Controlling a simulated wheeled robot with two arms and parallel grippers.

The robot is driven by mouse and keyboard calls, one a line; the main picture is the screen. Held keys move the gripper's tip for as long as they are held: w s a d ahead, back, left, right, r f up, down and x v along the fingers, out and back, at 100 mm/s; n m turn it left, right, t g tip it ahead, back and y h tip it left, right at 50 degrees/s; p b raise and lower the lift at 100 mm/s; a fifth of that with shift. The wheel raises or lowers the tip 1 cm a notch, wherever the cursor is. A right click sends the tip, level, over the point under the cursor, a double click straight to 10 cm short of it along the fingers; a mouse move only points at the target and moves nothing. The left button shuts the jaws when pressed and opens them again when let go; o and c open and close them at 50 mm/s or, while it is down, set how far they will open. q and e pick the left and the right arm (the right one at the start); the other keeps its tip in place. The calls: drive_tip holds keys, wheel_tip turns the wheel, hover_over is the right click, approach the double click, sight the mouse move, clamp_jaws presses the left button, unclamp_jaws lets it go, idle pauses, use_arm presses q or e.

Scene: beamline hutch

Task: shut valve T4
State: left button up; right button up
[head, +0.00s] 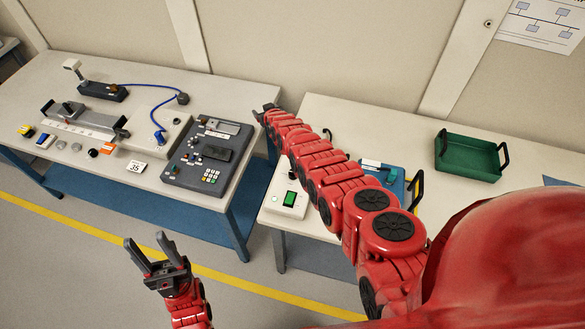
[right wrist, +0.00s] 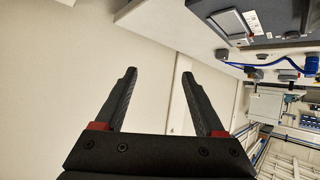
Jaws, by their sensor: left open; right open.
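I cannot make out a valve marked T4 in either view. My left gripper (head: 146,242) is open and empty, low in the head view, over the floor in front of the left table. My right arm reaches across the right table. My right gripper (head: 264,109) is small at its far end, near the gap between the two tables and beside the grey control panel (head: 186,178). In the right wrist view my right gripper (right wrist: 158,76) is open with nothing between its fingers, and a pale wall is behind it.
The left table (head: 105,187) bears a rail device (head: 80,125), a white box with a blue cable (head: 160,95) and small coloured blocks. The right table (head: 322,108) bears a green tray (head: 468,157), a white box with a green switch (head: 289,198) and a partly hidden blue item (head: 387,173).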

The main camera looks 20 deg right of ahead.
drive_tip(key=s+d+r+n+g, duration=0.1)
drive_tip(key=s+d+r+g, duration=0.15)
drive_tip(key=s+g, duration=0.55)
drive_tip(key=s+d+r+n+g, duration=0.15)
drive_tip(key=s+r+g, duration=0.25)
drive_tip(key=s, duration=0.8)
drive_tip(key=b, duration=0.1)
hover_over(292, 172)
drive_tip(key=shift+m+h, duration=0.25)
drive_tip(key=shift+h, duration=0.05)
wheel_tip(292, 172, down, 13)
drive_tip(key=shift+d+r, duration=0.1)
drive_tip(key=shift+f, duration=0.35)
drive_tip(key=shift+f+b, duration=0.6)
drive_tip(key=shift+f, duration=1.35)
drive_tip(key=shift+c, duration=0.2)
clamp_jaws()
